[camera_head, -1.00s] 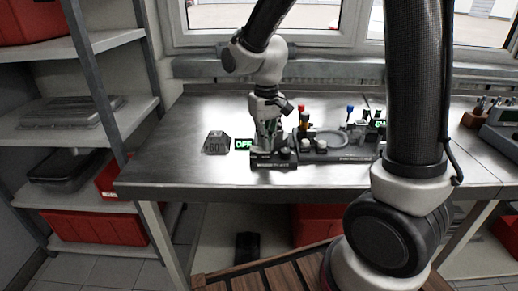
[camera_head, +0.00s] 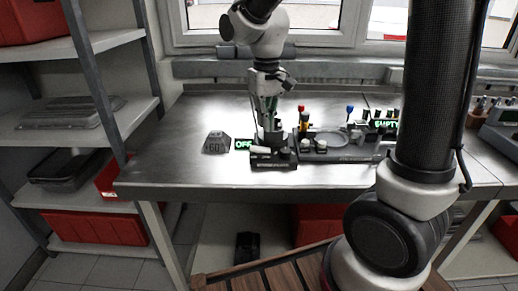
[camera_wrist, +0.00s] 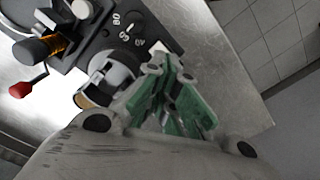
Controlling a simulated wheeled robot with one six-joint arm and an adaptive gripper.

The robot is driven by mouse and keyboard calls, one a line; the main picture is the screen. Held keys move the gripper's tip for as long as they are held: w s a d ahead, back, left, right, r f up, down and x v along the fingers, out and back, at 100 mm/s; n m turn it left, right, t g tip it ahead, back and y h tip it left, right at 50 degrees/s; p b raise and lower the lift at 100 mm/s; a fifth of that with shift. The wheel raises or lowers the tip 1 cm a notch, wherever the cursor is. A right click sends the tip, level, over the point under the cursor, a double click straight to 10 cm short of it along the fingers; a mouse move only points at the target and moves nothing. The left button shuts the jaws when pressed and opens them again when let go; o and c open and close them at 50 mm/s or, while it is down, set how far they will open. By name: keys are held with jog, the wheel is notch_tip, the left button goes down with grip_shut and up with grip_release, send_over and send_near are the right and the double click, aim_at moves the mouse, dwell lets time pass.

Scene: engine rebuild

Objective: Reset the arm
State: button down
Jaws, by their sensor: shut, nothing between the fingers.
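My arm reaches over the steel workbench (camera_head: 200,130). My gripper (camera_head: 269,124) points down just above or behind a dark bench device (camera_head: 272,160) at the bench's front. Its green-padded fingers also show in the wrist view (camera_wrist: 172,88), drawn together with nothing between them. Whether the fingertips touch the device cannot be told. In the wrist view a dark plate with a numbered dial (camera_wrist: 130,33) lies beside the fingers.
A grey "60°" block (camera_head: 215,143) and a green "OFF" display (camera_head: 243,144) stand left of the gripper. A fixture with red- and blue-topped parts (camera_head: 325,145) and an "EMPTY" display (camera_head: 385,124) stand right. The left bench surface is clear.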

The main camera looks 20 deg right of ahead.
jog(key=s+d+r+m+t, duration=0.1)
jog(key=s+d+r+t, duration=0.1)
jog(key=s+d+r, duration=0.2)
jog(key=s+d+r+m+t, duration=0.1)
jog(key=s+d+r, duration=0.3)
jog(key=s+d, duration=0.7)
jog(key=s+t, duration=0.1)
jog(key=s, duration=0.3)
